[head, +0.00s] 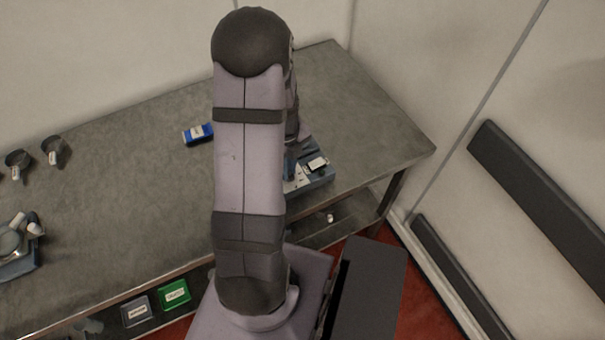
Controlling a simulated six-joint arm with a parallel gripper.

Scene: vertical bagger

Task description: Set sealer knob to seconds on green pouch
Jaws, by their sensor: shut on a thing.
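The sealer (318,180) is a blue-grey machine with a pale label on top, at the right part of the grey table. My gripper (290,168) reaches down at the sealer's left side, mostly hidden behind my arm. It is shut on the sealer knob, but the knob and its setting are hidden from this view. The green pouch (175,293) with a white label lies low at the table's front, on the lower shelf level. The writing on its label is too small to read.
A blue pouch (197,134) with a white label lies on the table (120,180) left of my arm. A grey labelled item (136,311) sits beside the green pouch. Scoops (55,150) and a scale-like device (14,246) stand at the left. The table's right end is clear.

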